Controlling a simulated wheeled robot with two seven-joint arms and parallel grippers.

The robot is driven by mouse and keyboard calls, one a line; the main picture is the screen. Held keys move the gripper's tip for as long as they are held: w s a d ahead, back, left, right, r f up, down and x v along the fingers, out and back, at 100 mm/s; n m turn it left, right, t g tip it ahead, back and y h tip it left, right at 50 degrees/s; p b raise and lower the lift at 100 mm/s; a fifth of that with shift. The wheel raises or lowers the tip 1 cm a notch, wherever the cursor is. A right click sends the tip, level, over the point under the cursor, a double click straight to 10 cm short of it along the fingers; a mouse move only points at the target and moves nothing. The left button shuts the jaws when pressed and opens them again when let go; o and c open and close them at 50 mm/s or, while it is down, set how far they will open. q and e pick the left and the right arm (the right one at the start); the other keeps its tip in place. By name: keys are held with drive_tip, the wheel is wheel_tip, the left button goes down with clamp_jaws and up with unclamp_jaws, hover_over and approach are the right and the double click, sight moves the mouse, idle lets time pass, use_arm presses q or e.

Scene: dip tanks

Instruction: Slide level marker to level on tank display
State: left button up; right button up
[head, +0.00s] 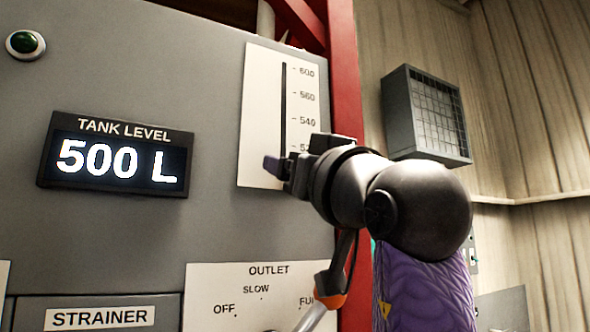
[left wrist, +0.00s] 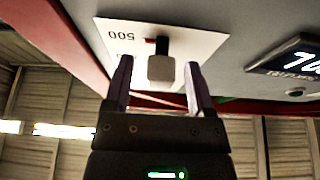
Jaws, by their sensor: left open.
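The tank display (head: 114,155) on the grey panel reads 500 L; part of it shows upside down in the left wrist view (left wrist: 290,58). A white scale plate (head: 262,110) with a dark vertical slot is right of it. My left gripper (head: 283,170) is at the plate's lower part and hides the lower marks and the marker in the head view. In the left wrist view, the level marker (left wrist: 161,67), a grey block, sits between the open purple fingers with gaps on both sides. Its red pointer (left wrist: 150,40) lies about beside the 500 mark. My right gripper is not in view.
A red post (head: 345,70) stands right of the panel, with a grey grille box (head: 425,115) on the wall beyond. Below are an OUTLET dial plate (head: 215,290) and a STRAINER label (head: 99,317). A green button (head: 25,44) is at upper left.

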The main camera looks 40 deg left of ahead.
use_arm(q)
drive_tip(key=b+v, duration=0.3)
drive_tip(key=v, duration=0.6)
